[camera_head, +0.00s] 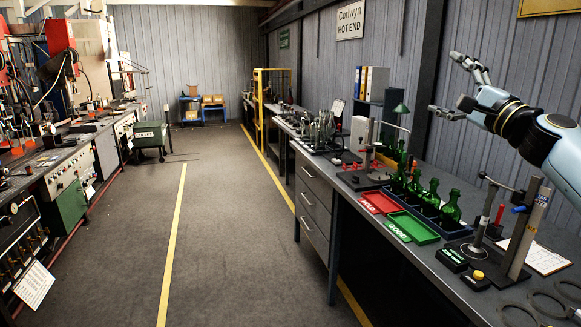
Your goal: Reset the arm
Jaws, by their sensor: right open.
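My right arm comes in from the right edge, raised above the workbench. Its right gripper (456,90) is open and empty, with its two fingers spread apart and pointing left. It is high above the bench, clear of everything on it. My left gripper is not in view.
Below my right arm, the bench (421,258) holds green bottles (430,197) in a blue crate, a red tray (380,202), a green tray (413,228) and a gauge stand (525,228). The aisle floor (225,220) is clear.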

